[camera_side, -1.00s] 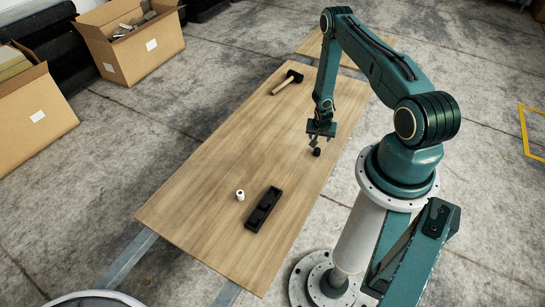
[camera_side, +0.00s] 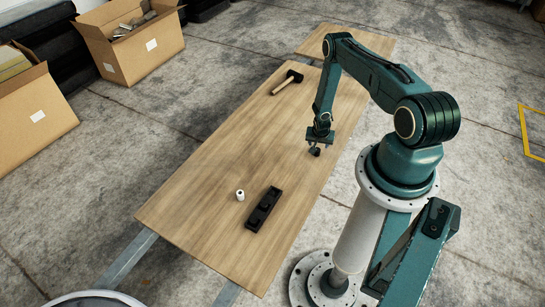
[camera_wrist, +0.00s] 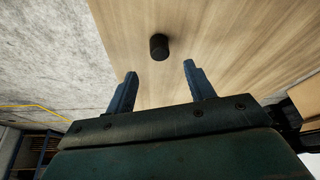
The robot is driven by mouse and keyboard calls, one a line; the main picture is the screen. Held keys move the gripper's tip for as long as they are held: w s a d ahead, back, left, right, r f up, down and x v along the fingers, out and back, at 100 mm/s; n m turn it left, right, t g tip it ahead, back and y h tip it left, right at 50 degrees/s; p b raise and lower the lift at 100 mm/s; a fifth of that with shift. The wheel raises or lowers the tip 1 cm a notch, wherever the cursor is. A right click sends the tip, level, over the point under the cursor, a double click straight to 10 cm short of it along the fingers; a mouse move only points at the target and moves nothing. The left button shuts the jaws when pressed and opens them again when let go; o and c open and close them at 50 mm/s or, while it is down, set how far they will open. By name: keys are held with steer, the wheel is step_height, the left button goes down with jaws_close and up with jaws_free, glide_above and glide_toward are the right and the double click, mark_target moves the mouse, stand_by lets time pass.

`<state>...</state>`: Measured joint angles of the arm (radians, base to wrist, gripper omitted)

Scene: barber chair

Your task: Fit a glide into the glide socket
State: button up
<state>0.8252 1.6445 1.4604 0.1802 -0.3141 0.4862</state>
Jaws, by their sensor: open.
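A small black cylinder (camera_side: 316,152), which looks like a glide, stands on the wooden table near its right edge. In the wrist view the black cylinder (camera_wrist: 159,46) is just beyond my open fingertips, roughly centred between them. My gripper (camera_side: 314,148) is low over the table at the cylinder, open and empty; both fingers of my gripper (camera_wrist: 157,70) show apart in the wrist view. A black block (camera_side: 263,209) with recesses lies nearer the front of the table; it may hold the glide socket, but the detail is too small to tell. A small white cylinder (camera_side: 240,195) stands left of the block.
A mallet (camera_side: 287,82) lies toward the far end of the wooden table (camera_side: 215,165). The tabletop between the mallet and the black block is clear. Cardboard boxes (camera_side: 130,45) stand on the floor to the left.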

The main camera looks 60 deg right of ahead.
mark_target(318, 148)
steer(key=shift+w+d+f, duration=0.1)
steer(key=shift+d+f, duration=0.15)
steer(key=shift+f, duration=0.45)
steer(key=shift+f, duration=0.15)
steer(key=shift+x, duration=2.45)
steer(key=shift+d, duration=0.1)
steer(key=shift+c, duration=0.2)
steer(key=c, duration=1)
